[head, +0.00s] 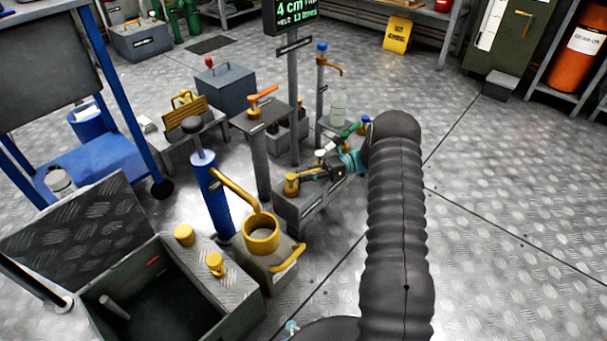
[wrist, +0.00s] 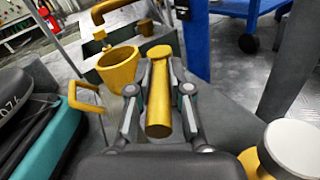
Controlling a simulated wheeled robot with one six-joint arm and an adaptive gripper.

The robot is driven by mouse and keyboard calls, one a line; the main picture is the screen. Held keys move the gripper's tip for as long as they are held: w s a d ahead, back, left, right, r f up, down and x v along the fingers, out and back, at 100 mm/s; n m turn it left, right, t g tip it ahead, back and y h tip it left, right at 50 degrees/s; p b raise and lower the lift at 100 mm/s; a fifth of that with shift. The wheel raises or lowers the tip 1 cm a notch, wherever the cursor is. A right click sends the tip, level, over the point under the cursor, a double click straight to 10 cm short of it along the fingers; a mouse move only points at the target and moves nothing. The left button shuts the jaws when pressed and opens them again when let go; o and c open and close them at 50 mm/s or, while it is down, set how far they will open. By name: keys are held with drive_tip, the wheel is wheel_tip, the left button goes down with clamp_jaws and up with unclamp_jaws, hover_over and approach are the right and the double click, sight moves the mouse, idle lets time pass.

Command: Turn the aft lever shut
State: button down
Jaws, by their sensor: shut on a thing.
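My gripper (head: 318,172) reaches down and left over a low grey bench (head: 302,210) in the head view. In the wrist view its two fingers (wrist: 159,100) are shut on a yellow lever (wrist: 158,108), one on each side. The lever's bar lies between the fingers, and a round yellow cap (wrist: 159,52) shows at its far end. In the head view the yellow fitting (head: 291,184) shows just left of the fingers. The bar is largely hidden there by my gripper. I cannot read a label that says which lever is aft.
A yellow funnel (head: 261,234) and a blue pump (head: 208,190) stand left of the bench. A green lever (head: 350,130) is behind my gripper, and an orange lever (head: 263,95) tops a grey stand. An open bin (head: 150,290) is at lower left. Floor at right is clear.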

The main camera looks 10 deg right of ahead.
drive_tip(key=shift+r, duration=0.1)
drive_tip(key=c, duration=1.1)
unclamp_jaws()
drive_tip(key=d, duration=0.4)
drive_tip(key=w+d, duration=0.1)
drive_tip(key=d, duration=0.7)
drive_tip(key=shift+w, duration=0.2)
